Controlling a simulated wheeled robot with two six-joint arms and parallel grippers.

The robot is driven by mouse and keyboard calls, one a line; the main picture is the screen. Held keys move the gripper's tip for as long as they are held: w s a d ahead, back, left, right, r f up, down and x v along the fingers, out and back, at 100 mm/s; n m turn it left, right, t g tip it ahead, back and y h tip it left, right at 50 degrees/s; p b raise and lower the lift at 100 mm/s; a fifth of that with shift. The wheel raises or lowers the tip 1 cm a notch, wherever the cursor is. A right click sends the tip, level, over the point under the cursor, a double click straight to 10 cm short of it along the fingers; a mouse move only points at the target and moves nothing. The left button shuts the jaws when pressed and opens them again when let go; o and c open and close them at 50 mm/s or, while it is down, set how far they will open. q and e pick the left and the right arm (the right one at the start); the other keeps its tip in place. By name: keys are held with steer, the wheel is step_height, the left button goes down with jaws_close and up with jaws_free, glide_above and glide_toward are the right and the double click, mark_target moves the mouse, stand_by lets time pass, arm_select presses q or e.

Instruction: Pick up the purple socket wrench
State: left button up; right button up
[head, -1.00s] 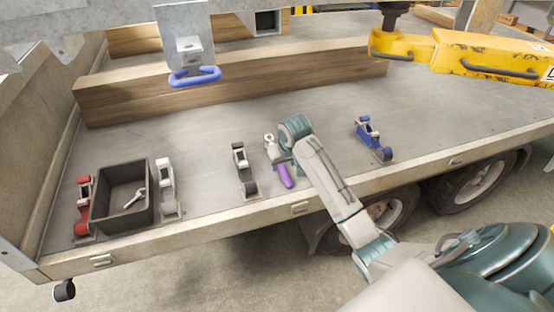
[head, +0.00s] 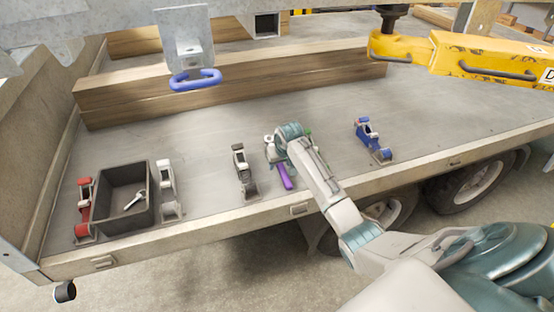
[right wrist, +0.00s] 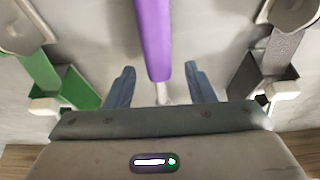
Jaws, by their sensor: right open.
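The purple socket wrench lies on the trailer bed, its purple handle (head: 285,177) pointing towards me. Its silver head is partly hidden by my right gripper (head: 277,152) in the head view. In the right wrist view the purple handle (right wrist: 153,40) runs down from the top edge, and its metal shank lies between the two blue fingertips (right wrist: 159,85). The right gripper is open, with gaps on both sides of the wrench. Whether it is low enough to reach around the wrench is unclear. My left gripper is not in view.
A dark grey strap ratchet (head: 244,170) is left of the wrench; a green one (right wrist: 75,90) is on its other side. A blue ratchet (head: 372,139) lies farther right. A black bin (head: 151,208) stands left between red and white ratchets. A wooden beam (head: 235,85) lies behind.

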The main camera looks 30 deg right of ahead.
steer(key=shift+w+f, duration=0.2)
steer(key=shift+f, duration=0.25)
steer(key=shift+c, duration=0.2)
jaws_close()
steer(key=shift+r, duration=0.1)
